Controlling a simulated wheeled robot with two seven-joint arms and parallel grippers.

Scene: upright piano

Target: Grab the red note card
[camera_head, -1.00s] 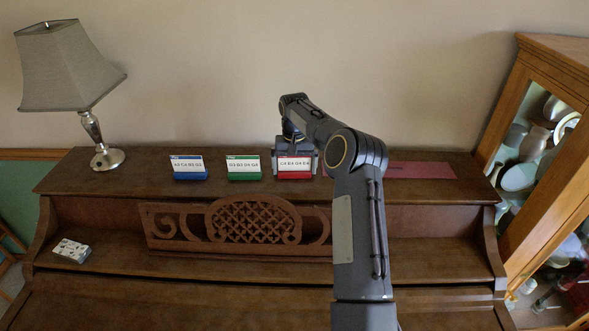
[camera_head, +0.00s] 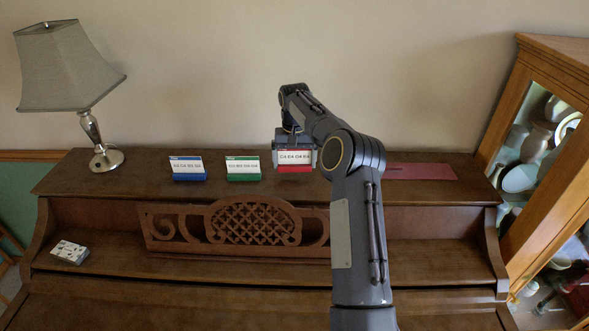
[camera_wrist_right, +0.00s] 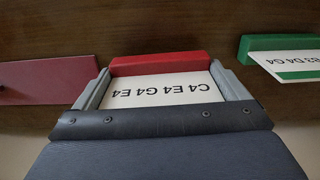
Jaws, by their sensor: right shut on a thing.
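The red note card (camera_head: 294,162) has a red base and a white face with dark lettering. It is at the back of the piano top, in front of my right gripper (camera_head: 295,155), and appears slightly above the wood. In the right wrist view the card (camera_wrist_right: 160,90) sits between the two fingers of the right gripper (camera_wrist_right: 160,88), which is shut on its sides. The lettering reads "C4 E4 G4 E4", upside down there. My left gripper is not in view.
A green note card (camera_head: 243,168) and a blue note card (camera_head: 188,168) stand to the left on the piano top (camera_head: 140,180). A flat red mat (camera_head: 420,171) lies to the right. A lamp (camera_head: 104,158) stands far left; a glass cabinet (camera_head: 545,150) is at the right.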

